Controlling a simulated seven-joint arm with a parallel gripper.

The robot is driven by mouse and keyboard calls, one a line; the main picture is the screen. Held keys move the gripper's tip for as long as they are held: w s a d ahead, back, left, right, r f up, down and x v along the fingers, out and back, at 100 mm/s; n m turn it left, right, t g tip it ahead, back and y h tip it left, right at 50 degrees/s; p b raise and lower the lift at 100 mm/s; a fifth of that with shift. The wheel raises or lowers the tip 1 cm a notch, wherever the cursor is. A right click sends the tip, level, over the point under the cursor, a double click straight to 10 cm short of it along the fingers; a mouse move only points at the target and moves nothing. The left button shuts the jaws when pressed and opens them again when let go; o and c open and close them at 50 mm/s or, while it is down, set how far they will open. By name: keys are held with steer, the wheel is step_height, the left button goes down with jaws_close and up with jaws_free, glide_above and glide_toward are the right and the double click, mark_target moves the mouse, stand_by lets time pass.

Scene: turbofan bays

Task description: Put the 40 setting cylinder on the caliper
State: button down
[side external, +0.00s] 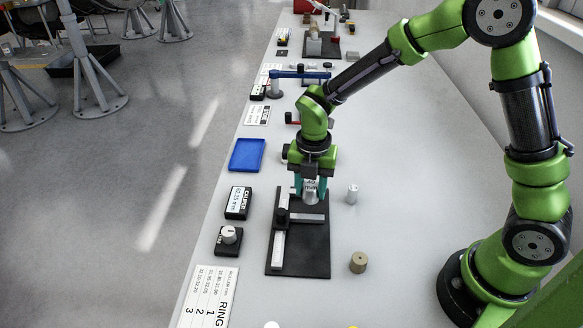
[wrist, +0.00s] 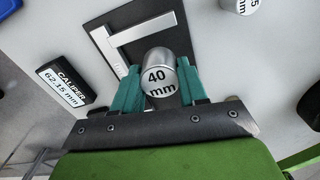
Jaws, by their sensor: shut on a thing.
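The 40 setting cylinder (wrist: 160,66) is a silver cylinder marked "40 mm". My gripper (wrist: 157,88) is shut on it, with a teal finger on each side. In the side external view my gripper (side external: 311,190) is over the far end of the caliper, and the cylinder (side external: 310,184) shows between the fingers. The caliper (side external: 305,217) is a black plate with silver bars in an L shape; its bars also show in the wrist view (wrist: 140,27). I cannot tell whether the cylinder touches the plate. The caliper display (side external: 238,202) reads 62.15 mm in the wrist view (wrist: 65,86).
A smaller silver cylinder (side external: 352,193) stands right of the caliper, and a tan cylinder (side external: 359,262) stands nearer. A knob box (side external: 228,239), a blue tray (side external: 247,155) and a ring card (side external: 209,297) lie along the left edge. The table's right side is mostly clear.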

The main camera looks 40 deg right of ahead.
mark_target(311, 196)
steer(key=shift+f, duration=1.4)
steer(key=shift+f, duration=0.15)
steer(key=c, duration=0.6)
jaws_free()
